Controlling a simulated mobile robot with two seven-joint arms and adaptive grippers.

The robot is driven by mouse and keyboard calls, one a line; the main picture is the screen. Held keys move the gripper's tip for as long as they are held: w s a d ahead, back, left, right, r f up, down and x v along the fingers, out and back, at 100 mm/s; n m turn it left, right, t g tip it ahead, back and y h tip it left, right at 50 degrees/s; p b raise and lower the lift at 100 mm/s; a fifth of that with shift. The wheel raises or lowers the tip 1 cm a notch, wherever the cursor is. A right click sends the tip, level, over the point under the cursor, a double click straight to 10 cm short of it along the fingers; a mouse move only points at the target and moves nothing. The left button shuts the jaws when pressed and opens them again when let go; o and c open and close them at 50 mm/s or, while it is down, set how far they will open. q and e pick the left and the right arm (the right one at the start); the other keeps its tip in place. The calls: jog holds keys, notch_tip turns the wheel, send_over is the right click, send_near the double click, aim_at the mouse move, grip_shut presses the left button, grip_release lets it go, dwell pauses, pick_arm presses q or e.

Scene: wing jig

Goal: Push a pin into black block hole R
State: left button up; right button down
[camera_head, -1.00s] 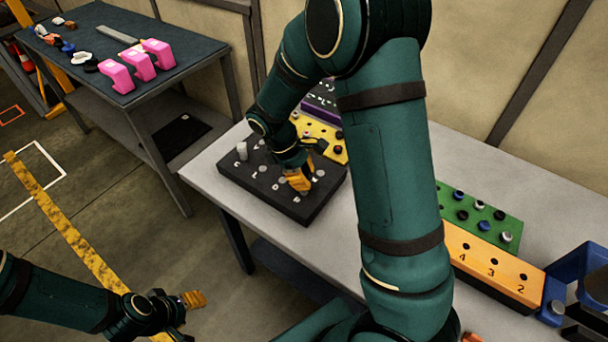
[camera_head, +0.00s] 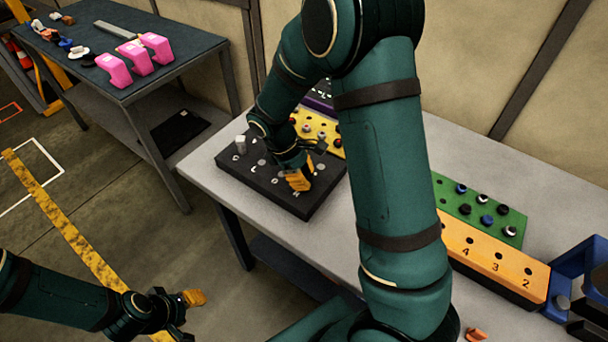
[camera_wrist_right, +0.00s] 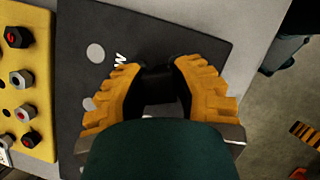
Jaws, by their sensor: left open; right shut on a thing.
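The black block (camera_head: 309,206) lies at the left end of the light table, with white letters and round grey spots on its top. My right gripper (camera_head: 300,181) points down over its front right part. In the right wrist view the right gripper (camera_wrist_right: 163,105) is shut on a dark pin (camera_wrist_right: 160,82), seen only in part between the orange fingers. A letter, W or M, shows beside it. Hole R and the pin's lower end are hidden, so I cannot tell how deep it sits. My left gripper (camera_head: 190,315) is open and empty over the floor.
A whitish pin (camera_head: 241,143) stands at the block's left corner. A yellow block (camera_head: 325,143) with several pins is behind it. A green block (camera_head: 465,222) and a numbered orange block (camera_head: 510,282) are to the right. Pink parts (camera_head: 115,70) stand on another table.

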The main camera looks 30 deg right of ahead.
jog(key=shift+f, duration=0.1)
jog(key=c, duration=0.7)
grip_release()
jog(key=shift+c, duration=0.2)
jog(key=v, duration=1.2)
notch_tip(320, 180, up, 7)
jog(key=p, duration=0.6)
jog(key=shift+p, duration=0.3)
